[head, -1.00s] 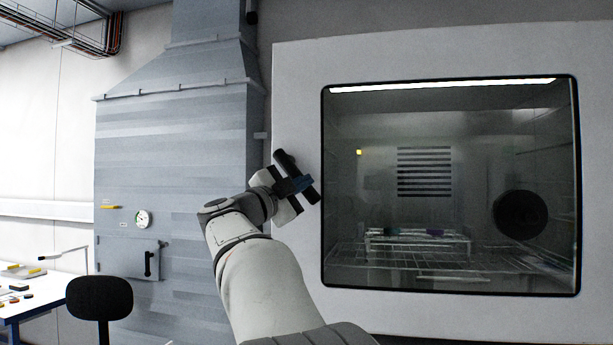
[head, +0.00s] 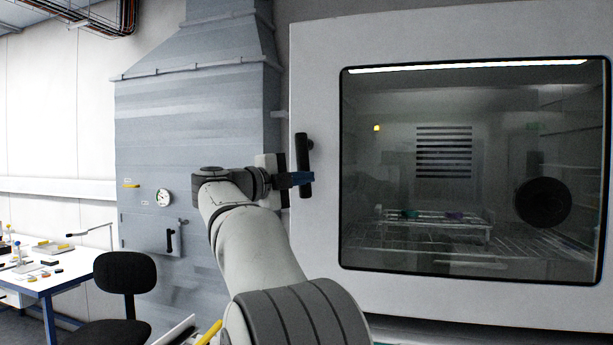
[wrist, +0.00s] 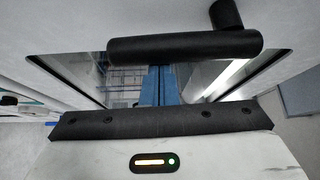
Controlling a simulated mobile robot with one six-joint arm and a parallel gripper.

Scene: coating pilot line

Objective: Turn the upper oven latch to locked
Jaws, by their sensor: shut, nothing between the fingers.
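The upper oven latch (head: 305,180) is a black bar handle at the left edge of the white oven door. It stands upright in the head view. In the wrist view the latch bar (wrist: 185,48) lies across the upper middle, with its pivot stub at the upper right. My gripper (head: 300,179) is at the lower half of the latch. Its blue fingers (wrist: 157,84) are together, empty, and reach to the bar, which hides their tips in the wrist view. I cannot tell whether they touch it.
The oven window (head: 470,210) shows racks and small coloured items inside. A grey metal cabinet (head: 190,140) with a gauge and its own black handle stands to the left. A chair (head: 125,272) and a workbench (head: 55,277) are at the lower left.

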